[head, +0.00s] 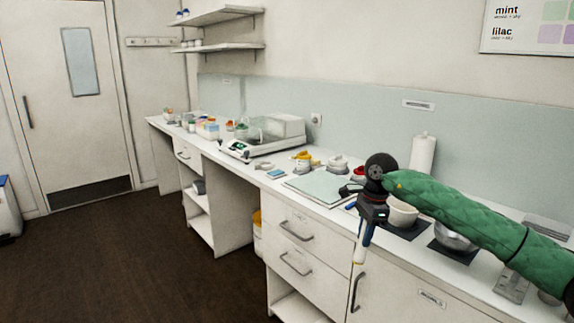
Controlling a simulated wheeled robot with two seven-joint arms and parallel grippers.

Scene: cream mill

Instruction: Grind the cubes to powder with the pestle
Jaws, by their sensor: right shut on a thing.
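My right gripper (365,236) hangs over the front edge of the counter, pointing down. It is shut on a slim pale thing (360,252), which looks like the pestle; its lower end hangs in front of the drawers. A cream bowl (403,214), which looks like the mortar, stands on a dark mat to the right of the gripper, partly behind my arm. I cannot see into it, and I can make out no cubes. My left gripper is not in view.
A metal bowl (452,240) stands on another dark mat, partly behind my arm. A pale green board (318,188) lies left of the gripper. Small pots with coloured lids (302,162), a clear-lidded machine (265,135) and a paper roll (423,155) stand further back.

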